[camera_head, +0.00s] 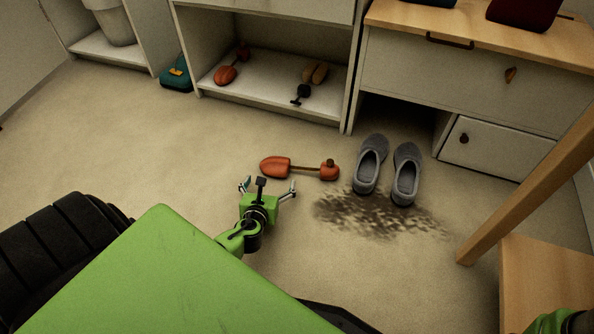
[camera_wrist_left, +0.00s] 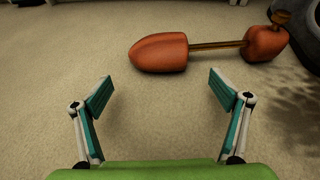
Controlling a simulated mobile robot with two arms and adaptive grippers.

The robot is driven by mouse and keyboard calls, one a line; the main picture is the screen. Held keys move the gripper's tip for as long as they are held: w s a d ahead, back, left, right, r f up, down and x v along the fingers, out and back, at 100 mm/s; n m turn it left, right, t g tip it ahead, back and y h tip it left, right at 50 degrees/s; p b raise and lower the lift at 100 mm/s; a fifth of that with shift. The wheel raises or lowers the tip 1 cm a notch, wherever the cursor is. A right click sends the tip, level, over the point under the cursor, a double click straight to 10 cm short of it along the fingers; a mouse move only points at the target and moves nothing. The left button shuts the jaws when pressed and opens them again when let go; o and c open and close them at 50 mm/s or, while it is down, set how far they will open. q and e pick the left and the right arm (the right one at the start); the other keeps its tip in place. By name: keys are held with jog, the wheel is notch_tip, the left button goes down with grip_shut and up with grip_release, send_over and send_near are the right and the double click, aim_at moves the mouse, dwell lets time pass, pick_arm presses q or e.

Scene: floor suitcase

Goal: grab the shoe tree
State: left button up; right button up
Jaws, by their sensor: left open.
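The shoe tree (camera_head: 300,169) lies on the floor, with an orange-red toe piece at the left, a thin brown rod and a heel piece with a knob at the right. It also shows in the left wrist view (camera_wrist_left: 215,46), ahead of the fingers. My left gripper (camera_head: 267,187) is open and empty, just in front of the shoe tree and apart from it. In the left wrist view its two fingers (camera_wrist_left: 161,88) are spread wide with bare carpet between them. My right gripper does not show; only a green part of my arm is at the bottom right corner.
Grey shoes (camera_head: 387,172) stand right of the shoe tree, behind a dark dirt patch (camera_head: 375,215). An open shelf (camera_head: 270,95) behind holds another red shoe tree (camera_head: 226,74) and a brush-like item. A wooden chair (camera_head: 540,180) stands at the right. Carpet at the left is clear.

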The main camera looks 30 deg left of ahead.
aim_at(273, 175)
pick_arm(q)
jog(key=b+x, duration=0.2)
jog(key=x, duration=0.1)
jog(key=shift+w+a+f+b, duration=0.25)
jog(key=shift+f+b, duration=0.05)
jog(key=shift+b, duration=0.1)
jog(key=shift+w+a, duration=0.2)
jog(key=shift+w, duration=0.2)
jog(key=c, duration=1.9)
jog(key=shift+o, duration=0.2)
jog(key=shift+r, duration=0.1)
